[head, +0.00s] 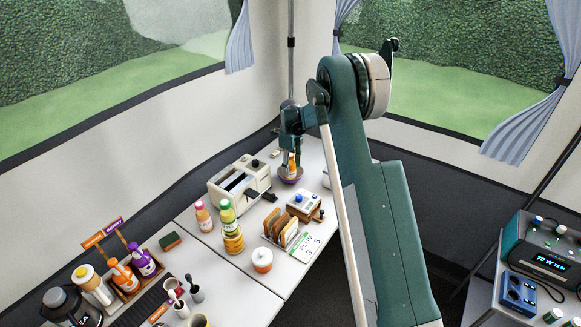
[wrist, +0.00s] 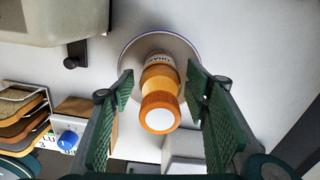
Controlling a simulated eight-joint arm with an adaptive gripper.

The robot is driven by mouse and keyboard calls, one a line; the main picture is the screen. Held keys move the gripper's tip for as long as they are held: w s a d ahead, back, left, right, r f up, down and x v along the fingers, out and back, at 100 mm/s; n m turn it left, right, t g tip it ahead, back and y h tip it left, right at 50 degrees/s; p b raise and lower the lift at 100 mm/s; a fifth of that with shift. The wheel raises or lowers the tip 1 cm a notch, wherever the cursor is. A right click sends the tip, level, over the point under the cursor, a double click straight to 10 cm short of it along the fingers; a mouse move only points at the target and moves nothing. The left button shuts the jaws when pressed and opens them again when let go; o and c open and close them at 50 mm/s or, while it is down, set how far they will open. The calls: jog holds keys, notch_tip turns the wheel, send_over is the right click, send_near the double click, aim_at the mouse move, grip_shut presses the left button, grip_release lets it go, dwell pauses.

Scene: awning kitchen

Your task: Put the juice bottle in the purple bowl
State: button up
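The juice bottle (wrist: 160,82), orange with an orange cap that has a white top, stands inside the purple bowl (wrist: 133,58) in the wrist view. It looks slightly tilted. The bowl's inside is pale with a thin purple rim. My gripper (wrist: 161,84) is open, with one green finger on each side of the bottle and a gap on both sides. In the head view, my gripper (head: 291,150) points down over the bowl (head: 290,180), and the bottle (head: 292,168) shows partly between the fingers. The bottle's lower part is hidden by the bowl.
A cream toaster (head: 238,183) stands just left of the bowl. A toast rack (head: 281,226) and a small device with a blue knob (head: 303,205) are nearer. Other bottles (head: 231,232) and a lidded orange-white jar (head: 262,260) stand further left and nearer.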

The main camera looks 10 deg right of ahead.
aim_at(291, 155)
jog(key=shift+r, duration=0.1)
notch_tip(291, 155, up, 12)
jog(key=shift+f+p, duration=0.15)
jog(key=shift+p, duration=0.45)
jog(key=shift+r, duration=0.2)
jog(key=shift+r, duration=0.15)
dwell(0.5)
jog(key=shift+s+r, duration=0.2)
jog(key=s+d+r+n+t, duration=0.15)
jog(key=s+r+n, duration=0.45)
jog(key=s+r, duration=0.7)
jog(key=s+r+n+t, duration=0.2)
jog(key=s+r+n, duration=0.4)
jog(key=s+r, duration=0.7)
jog(key=s+f+n+t, duration=0.2)
jog(key=s+n, duration=0.4)
jog(key=s, duration=1.1)
jog(key=s+f+n+t, duration=0.1)
jog(key=s+f+n, duration=0.3)
jog(key=s, duration=1.2)
jog(key=n, duration=0.3)
jog(key=shift+s+d+f+t, duration=0.25)
jog(key=shift+s+d+t, duration=0.05)
jog(key=shift+s+t, duration=0.05)
